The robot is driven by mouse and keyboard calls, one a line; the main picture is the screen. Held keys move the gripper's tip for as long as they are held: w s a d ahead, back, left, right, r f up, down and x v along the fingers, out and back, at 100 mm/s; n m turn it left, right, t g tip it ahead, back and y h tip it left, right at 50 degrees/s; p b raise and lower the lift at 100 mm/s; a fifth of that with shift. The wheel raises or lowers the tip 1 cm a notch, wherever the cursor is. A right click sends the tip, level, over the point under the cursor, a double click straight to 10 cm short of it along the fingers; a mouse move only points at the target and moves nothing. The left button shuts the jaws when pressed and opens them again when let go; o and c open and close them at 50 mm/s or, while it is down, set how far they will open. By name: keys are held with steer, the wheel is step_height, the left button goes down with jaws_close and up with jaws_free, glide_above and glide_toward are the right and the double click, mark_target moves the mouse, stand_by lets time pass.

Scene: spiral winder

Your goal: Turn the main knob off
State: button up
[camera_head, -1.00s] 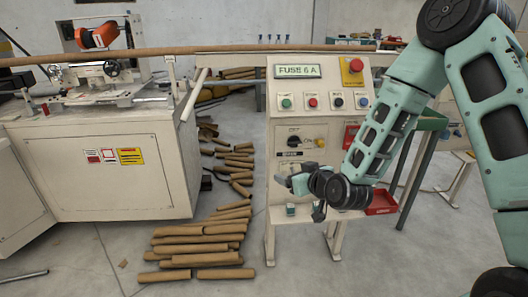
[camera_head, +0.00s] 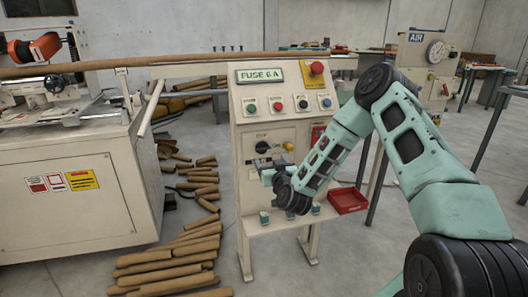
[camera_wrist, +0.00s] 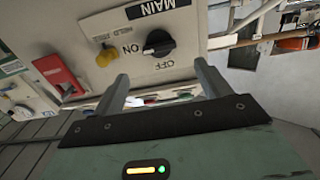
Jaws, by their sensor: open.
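The main knob (camera_head: 262,147) is a black rotary knob on the beige control panel (camera_head: 241,128). In the wrist view the knob (camera_wrist: 158,43) sits beside the printed words ON and OFF, below a black MAIN label (camera_wrist: 152,6). Its handle appears to lie toward ON. My gripper (camera_wrist: 162,88) is open and empty, its two fingers spread just short of the panel with the knob ahead between them. In the head view my gripper (camera_head: 268,175) is just below the knob, partly hidden by my wrist.
A yellow knob (camera_wrist: 106,56) is beside the main knob. Coloured buttons (camera_head: 276,105) and a red emergency stop (camera_head: 317,68) are above. A red tray (camera_head: 347,201) stands at the right. Cardboard tubes (camera_head: 172,262) lie on the floor at left.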

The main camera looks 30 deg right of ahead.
mark_target(264, 150)
steer(key=x, duration=0.9)
steer(key=shift+s, duration=0.1)
steer(key=c, duration=1)
